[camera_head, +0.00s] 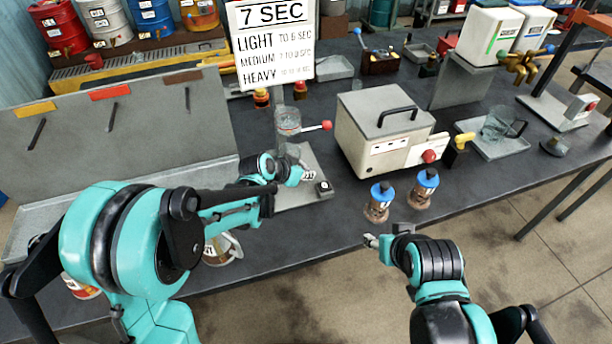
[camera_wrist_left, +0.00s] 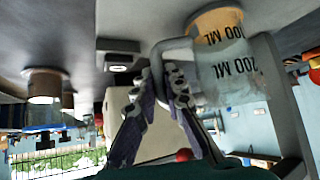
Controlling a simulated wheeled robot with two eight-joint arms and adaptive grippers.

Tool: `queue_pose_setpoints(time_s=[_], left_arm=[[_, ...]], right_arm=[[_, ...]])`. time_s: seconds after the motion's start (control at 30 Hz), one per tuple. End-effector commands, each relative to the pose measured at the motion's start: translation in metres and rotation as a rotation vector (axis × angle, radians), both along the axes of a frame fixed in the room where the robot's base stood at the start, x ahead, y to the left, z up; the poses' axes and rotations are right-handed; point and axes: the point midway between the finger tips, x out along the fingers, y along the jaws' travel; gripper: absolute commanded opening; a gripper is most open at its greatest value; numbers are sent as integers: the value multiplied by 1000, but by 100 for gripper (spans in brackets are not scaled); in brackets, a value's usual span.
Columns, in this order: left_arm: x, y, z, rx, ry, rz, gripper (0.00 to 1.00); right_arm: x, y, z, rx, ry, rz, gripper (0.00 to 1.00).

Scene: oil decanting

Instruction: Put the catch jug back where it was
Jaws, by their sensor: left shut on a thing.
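The catch jug is clear with "100 ML" marks and amber at one end; it fills the upper right of the left wrist view (camera_wrist_left: 225,65). In the head view its marked side (camera_head: 309,175) shows just beyond my left gripper (camera_head: 290,174), at the grey stand plate. My left gripper (camera_wrist_left: 165,85) is shut on the jug, at its handle side. Whether the jug touches the plate is unclear. My right gripper (camera_head: 371,241) is apart from it, near the table's front edge; its finger gap is too small to judge.
A clear cup with a red-knobbed lever (camera_head: 288,121) is above the stand plate (camera_head: 312,192). A white machine (camera_head: 385,130) stands to the right. Two blue-topped jars (camera_head: 378,203) stand near the front edge. A glass jug (camera_head: 498,122) sits on a tray at right.

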Motion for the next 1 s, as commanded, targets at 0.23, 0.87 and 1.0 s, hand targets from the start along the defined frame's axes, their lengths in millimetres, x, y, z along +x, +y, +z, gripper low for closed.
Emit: queue_pose_setpoints(time_s=[0.23,0.87,1.0], left_arm=[[-1,0,-1,0,0,0,0],[-3,2,4,0,0,1,31],[-17,13,22,0,0,1,31]], right_arm=[[0,0,0,0,0,0,49],[0,0,3,0,0,0,49],[0,0,10,0,0,0,49]])
